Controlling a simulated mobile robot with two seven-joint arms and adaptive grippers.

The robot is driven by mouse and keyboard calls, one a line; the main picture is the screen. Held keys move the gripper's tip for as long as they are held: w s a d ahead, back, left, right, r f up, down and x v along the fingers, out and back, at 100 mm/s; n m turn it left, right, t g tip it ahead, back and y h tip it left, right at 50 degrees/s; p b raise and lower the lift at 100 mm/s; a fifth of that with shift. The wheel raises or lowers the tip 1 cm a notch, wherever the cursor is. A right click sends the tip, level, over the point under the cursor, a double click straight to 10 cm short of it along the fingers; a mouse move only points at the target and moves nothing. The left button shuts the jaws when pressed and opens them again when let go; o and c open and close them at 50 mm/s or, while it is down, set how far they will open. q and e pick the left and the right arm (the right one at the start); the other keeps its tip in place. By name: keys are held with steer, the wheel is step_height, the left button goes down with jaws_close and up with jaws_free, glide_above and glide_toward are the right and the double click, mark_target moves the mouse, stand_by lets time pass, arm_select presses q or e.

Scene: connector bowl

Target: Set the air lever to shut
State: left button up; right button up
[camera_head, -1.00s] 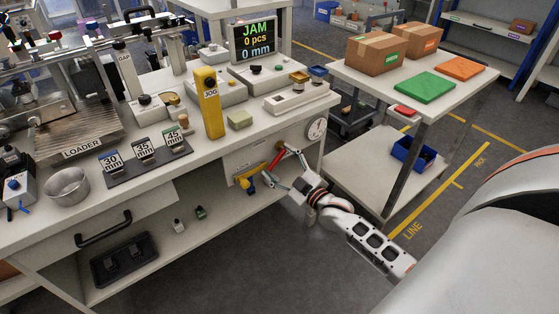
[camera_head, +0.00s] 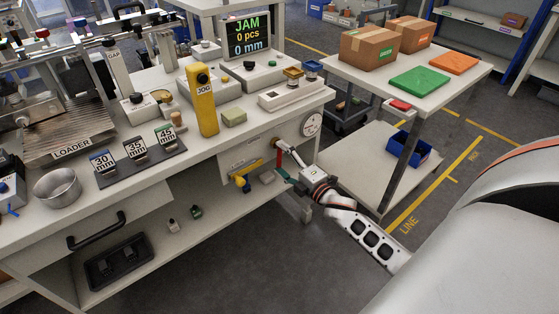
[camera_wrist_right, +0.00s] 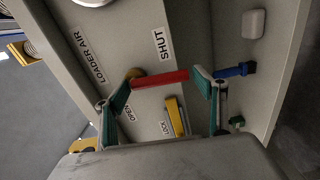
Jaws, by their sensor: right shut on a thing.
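The red air lever (camera_wrist_right: 161,79) runs between the two teal-padded fingers of my right gripper (camera_wrist_right: 161,90). Its brass pivot (camera_wrist_right: 134,73) is beside the left finger. The SHUT label (camera_wrist_right: 158,44) and the OPEN label (camera_wrist_right: 127,113) lie on opposite sides of the lever, which points between them. In the head view the lever (camera_head: 279,158) hangs about straight down on the bench's front panel, and my right gripper (camera_head: 284,162) is shut on it. The fingers partly hide its ends. My left gripper is out of view.
A yellow lock piece (camera_wrist_right: 176,116) is close beside the lever. A blue piece (camera_wrist_right: 235,70) sits just beyond the right finger. A round gauge (camera_head: 311,124) is to the panel's right. The screen (camera_head: 247,37) reads JAM. A side table (camera_head: 460,75) stands at the right.

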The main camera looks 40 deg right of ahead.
steer(key=shift+d+n, duration=0.2)
steer(key=shift+n, duration=0.2)
steer(key=o, duration=1.6)
steer(key=s, duration=1.2)
